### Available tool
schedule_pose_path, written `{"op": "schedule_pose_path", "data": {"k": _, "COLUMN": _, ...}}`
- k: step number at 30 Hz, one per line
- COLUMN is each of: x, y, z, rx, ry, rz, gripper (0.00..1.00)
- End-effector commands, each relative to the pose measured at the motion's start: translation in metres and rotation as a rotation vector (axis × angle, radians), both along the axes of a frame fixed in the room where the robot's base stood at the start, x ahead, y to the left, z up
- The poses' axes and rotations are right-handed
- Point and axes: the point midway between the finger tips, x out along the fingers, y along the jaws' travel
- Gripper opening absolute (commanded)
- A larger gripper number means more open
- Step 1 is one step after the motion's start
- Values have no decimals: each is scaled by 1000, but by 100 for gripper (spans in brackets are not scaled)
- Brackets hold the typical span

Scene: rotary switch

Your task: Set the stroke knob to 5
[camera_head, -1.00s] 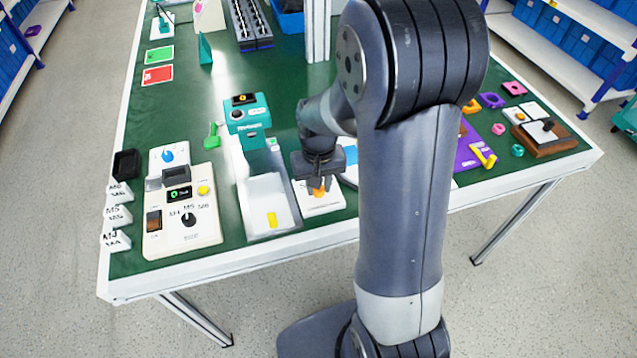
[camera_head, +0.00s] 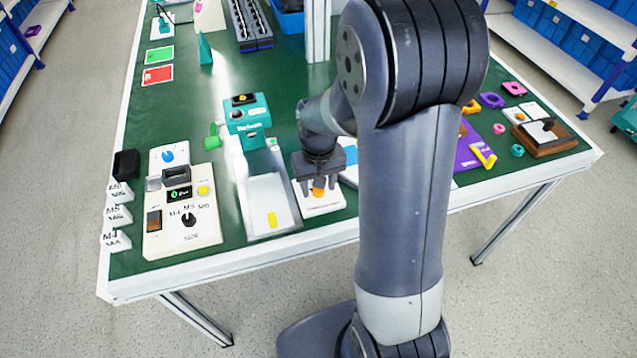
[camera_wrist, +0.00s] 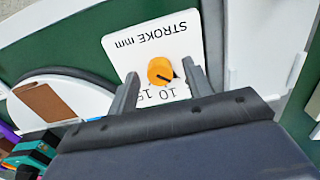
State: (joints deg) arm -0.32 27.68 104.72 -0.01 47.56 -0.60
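The stroke knob (camera_wrist: 160,70) is an orange disc with a dark pointer mark, on a white plate (camera_wrist: 140,42) printed "STROKE mm". In the wrist view the lettering is upside down; the mark points to the lower right. The numbers 10 and 15 show partly below the knob; other numbers are hidden. My gripper (camera_wrist: 160,72) is open, one finger on each side of the knob, with visible gaps. In the head view the gripper (camera_head: 318,187) is over the plate and the orange knob (camera_head: 319,192) shows below it.
A white tray (camera_head: 254,205) with a yellow piece lies just left of the plate. Further left is a cream control box (camera_head: 160,238) with a black dial. A teal device (camera_head: 246,112) stands behind the tray. The table's front edge is close in front of the plate.

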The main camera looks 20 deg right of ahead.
Motion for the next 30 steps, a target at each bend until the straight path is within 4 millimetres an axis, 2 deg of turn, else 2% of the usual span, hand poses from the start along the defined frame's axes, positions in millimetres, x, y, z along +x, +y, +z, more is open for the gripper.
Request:
{"op": "schedule_pose_path", "data": {"k": 7, "x": 0, "y": 0, "z": 1, "rx": 0, "ry": 0, "rz": -1, "gripper": 49}}
{"op": "schedule_pose_path", "data": {"k": 10, "x": 1, "y": 0, "z": 9, "rx": 0, "ry": -2, "rz": -1, "gripper": 49}}
{"op": "schedule_pose_path", "data": {"k": 21, "x": 1, "y": 0, "z": 80, "rx": 0, "ry": -5, "rz": 0, "gripper": 49}}
{"op": "schedule_pose_path", "data": {"k": 25, "x": 1, "y": 0, "z": 98, "rx": 0, "ry": -3, "rz": 0, "gripper": 49}}
{"op": "schedule_pose_path", "data": {"k": 30, "x": 0, "y": 0, "z": 108, "rx": 0, "ry": -1, "rz": 0, "gripper": 49}}
